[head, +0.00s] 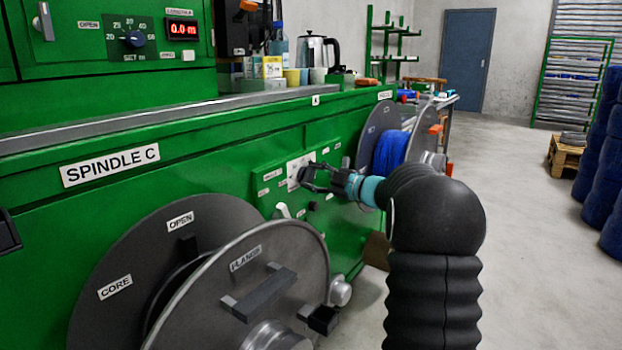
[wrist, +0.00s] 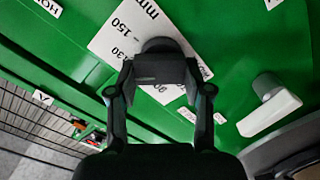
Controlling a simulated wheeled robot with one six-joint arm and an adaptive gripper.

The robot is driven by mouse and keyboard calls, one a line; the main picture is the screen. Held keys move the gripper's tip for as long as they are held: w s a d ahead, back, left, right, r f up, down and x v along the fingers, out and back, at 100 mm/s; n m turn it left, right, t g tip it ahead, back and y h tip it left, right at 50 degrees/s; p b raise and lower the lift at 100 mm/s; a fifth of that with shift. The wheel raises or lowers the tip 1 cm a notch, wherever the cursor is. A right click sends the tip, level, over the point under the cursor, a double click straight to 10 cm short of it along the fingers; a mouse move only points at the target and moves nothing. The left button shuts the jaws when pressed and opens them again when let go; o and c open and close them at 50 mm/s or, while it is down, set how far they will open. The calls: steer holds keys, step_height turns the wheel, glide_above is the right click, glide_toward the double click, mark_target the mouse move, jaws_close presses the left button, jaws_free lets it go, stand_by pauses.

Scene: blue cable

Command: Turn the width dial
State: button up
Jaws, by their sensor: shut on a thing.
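The width dial (wrist: 160,45) is a dark round knob on a white scale plate (wrist: 112,38) printed with "mm" and numbers such as 150 and 90. In the head view the white plate (head: 296,170) sits on the green panel of the machine. My gripper (wrist: 158,72) is shut on the dial, with its two fingers around it. In the head view my gripper (head: 308,177) reaches the plate from the right. The fingers hide part of the dial and the scale, so I cannot tell which value it points to.
A white lever (wrist: 270,104) stands beside the plate; it also shows in the head view (head: 283,211). The large grey flange (head: 245,290) of spindle C is below left. A blue cable reel (head: 390,153) is beyond my gripper. Open floor (head: 520,250) lies to the right.

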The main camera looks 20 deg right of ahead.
steer(key=o, duration=1.2)
steer(key=shift+a+f, duration=0.15)
steer(key=shift+a, duration=0.1)
steer(key=shift+c, duration=0.2)
steer(key=shift+d, duration=0.15)
steer(key=shift+s+d, duration=0.1)
steer(key=shift+s, duration=0.05)
steer(key=shift+s+d, duration=0.2)
steer(key=v, duration=1.1)
steer(key=shift+s, duration=0.1)
